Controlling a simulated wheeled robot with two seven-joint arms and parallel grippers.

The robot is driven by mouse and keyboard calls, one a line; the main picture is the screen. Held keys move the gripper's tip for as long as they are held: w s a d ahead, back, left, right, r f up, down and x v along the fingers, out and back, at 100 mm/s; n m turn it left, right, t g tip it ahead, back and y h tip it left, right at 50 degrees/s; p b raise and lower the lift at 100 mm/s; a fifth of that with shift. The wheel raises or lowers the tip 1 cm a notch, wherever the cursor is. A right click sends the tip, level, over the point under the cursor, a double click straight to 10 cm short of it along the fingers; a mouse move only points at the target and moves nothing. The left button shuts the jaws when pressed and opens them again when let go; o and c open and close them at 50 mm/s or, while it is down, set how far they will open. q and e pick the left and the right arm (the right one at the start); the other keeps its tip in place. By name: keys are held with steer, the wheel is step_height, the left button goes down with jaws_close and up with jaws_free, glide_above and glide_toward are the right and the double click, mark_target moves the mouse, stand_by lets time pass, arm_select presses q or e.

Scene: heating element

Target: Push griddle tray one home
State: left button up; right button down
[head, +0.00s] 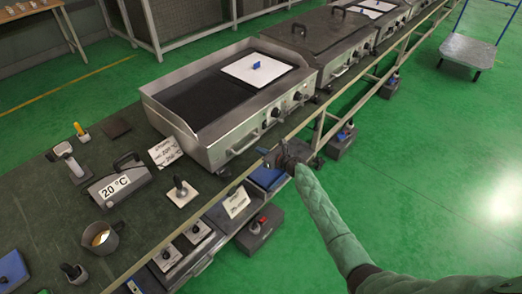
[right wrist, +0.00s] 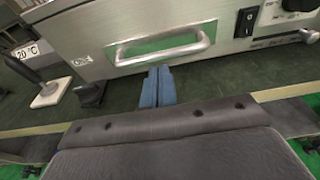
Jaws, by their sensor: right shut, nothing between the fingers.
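The nearest griddle (head: 185,127) is a steel box with a dark plate, on the green-topped bench. Its front carries a bar handle (head: 244,143), which also shows large in the right wrist view (right wrist: 165,50). I cannot tell how far the tray behind this handle stands out from the front. My right gripper (head: 264,151) is at the bench's front edge, facing the griddle front. Its blue fingers, in the right wrist view (right wrist: 158,87), are closed together and empty, just below the handle. I cannot tell whether they touch the front. My left gripper is not in view.
A white square plate with a blue knob (head: 257,66) lies on the griddle. A "20 °C" device (head: 118,186), a metal mug (head: 100,237) and a probe on a pale pad (head: 182,193) stand left. Another griddle (head: 318,35) stands beyond.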

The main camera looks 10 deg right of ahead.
arm_select(q)
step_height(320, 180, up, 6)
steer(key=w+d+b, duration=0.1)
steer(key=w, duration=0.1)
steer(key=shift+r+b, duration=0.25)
steer(key=shift+b, duration=0.1)
arm_select(e)
steer(key=v, duration=1)
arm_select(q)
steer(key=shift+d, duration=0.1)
